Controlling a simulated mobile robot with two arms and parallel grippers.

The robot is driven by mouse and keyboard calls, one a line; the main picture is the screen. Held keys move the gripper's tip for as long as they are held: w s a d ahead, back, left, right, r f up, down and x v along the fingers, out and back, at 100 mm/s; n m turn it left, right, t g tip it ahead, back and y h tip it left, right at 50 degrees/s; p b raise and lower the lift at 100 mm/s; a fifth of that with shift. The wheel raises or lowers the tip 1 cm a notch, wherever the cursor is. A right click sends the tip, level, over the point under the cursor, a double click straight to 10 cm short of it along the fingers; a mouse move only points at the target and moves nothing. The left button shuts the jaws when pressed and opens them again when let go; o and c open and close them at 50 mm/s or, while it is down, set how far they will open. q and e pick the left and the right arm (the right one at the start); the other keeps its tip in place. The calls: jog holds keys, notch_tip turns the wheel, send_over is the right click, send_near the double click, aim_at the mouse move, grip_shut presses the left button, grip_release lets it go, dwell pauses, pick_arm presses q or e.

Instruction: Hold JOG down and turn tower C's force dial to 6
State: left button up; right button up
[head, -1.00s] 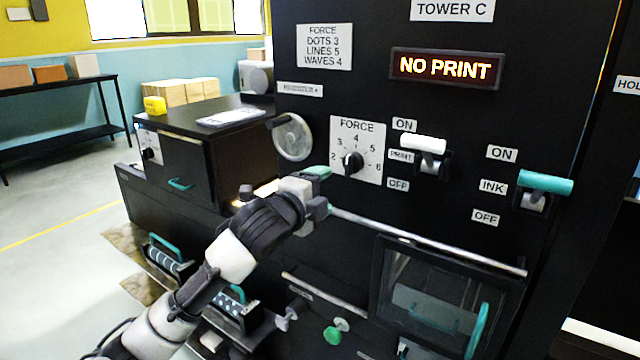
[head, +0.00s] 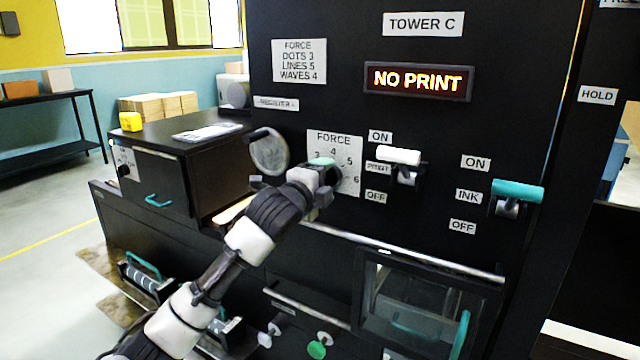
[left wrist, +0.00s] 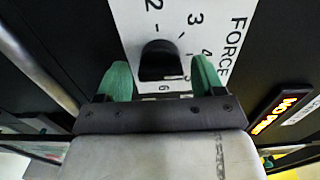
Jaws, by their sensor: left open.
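Tower C's white FORCE dial plate (head: 348,180) is on the black panel, with numbers around a dark knob. In the head view my left gripper (head: 325,170) is in front of the plate and hides the knob. In the left wrist view the black force knob (left wrist: 160,58) sits between the two green fingers of my open left gripper (left wrist: 162,80), with a gap visible on each side. I cannot tell which number the knob points to. No JOG label is readable. My right gripper is not in view.
A NO PRINT display (head: 417,81) is lit above. The white PRINT lever (head: 399,156) and teal INK lever (head: 517,190) stick out to the right. A handwheel (head: 270,152) is close on the left. A rail (head: 400,250) runs below.

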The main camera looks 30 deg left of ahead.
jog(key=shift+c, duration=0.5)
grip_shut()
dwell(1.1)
